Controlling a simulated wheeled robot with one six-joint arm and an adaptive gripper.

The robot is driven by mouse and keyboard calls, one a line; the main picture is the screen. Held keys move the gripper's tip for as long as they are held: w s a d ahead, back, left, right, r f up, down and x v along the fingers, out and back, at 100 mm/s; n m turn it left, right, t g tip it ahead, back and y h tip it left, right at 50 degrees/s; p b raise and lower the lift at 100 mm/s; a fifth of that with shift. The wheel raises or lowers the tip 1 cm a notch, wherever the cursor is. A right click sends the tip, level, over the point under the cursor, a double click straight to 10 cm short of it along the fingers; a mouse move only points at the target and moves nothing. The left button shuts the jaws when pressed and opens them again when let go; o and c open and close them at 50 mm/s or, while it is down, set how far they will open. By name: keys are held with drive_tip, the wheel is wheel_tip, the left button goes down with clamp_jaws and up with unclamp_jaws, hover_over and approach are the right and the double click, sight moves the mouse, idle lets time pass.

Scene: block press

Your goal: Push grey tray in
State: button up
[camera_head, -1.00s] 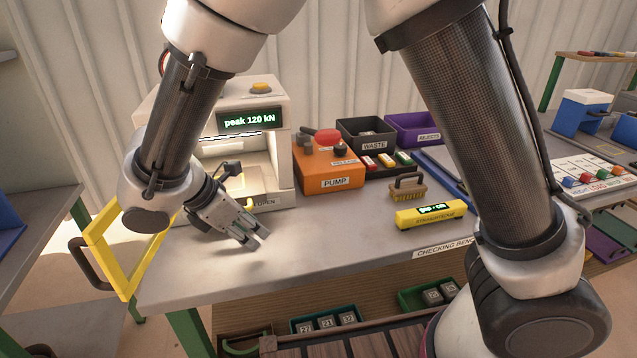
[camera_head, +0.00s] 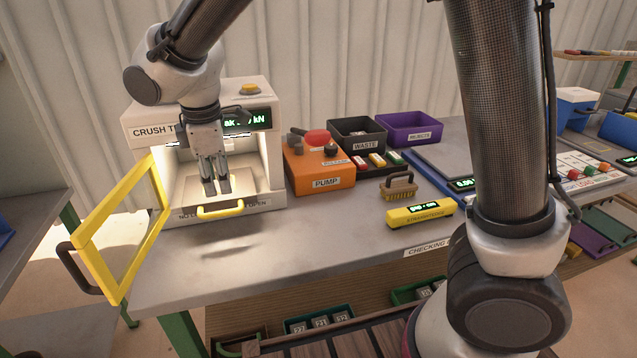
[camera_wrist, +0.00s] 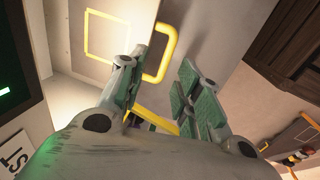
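The grey tray (camera_head: 191,189) lies in the lit lower opening of the white crush test machine (camera_head: 150,131). Its yellow handle (camera_head: 221,210) faces the front of the bench. How far out the tray stands is hard to tell. My gripper (camera_head: 216,189) points down over the tray, just behind the handle, with its fingers apart and nothing between them. In the wrist view, the tray (camera_wrist: 112,52) has a yellow square outline, and the handle (camera_wrist: 172,50) appears beyond my open fingers (camera_wrist: 164,64). Whether a finger touches the tray is unclear.
A yellow-framed door (camera_head: 112,235) stands swung open at the press's left. An orange pump box (camera_head: 318,178) stands right of the press, with a brush (camera_head: 398,187) and a yellow straightedge (camera_head: 420,213) farther right. The bench front (camera_head: 270,255) is clear.

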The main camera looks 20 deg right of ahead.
sight(224, 204)
drive_tip(key=f, duration=0.5)
drive_tip(key=w+f, duration=0.1)
drive_tip(key=f, duration=0.1)
drive_tip(key=shift+w+d+f, duration=0.1)
drive_tip(key=shift+f, duration=0.25)
drive_tip(key=s, duration=1.3)
wheel_tip(224, 204, up, 8)
drive_tip(key=d+r+m+g, duration=0.1)
drive_tip(key=d+m, duration=0.6)
drive_tip(key=d, duration=1.1)
drive_tip(key=shift+s+r+m, duration=0.35)
drive_tip(key=shift+r+m, duration=0.05)
drive_tip(key=shift+r, duration=0.45)
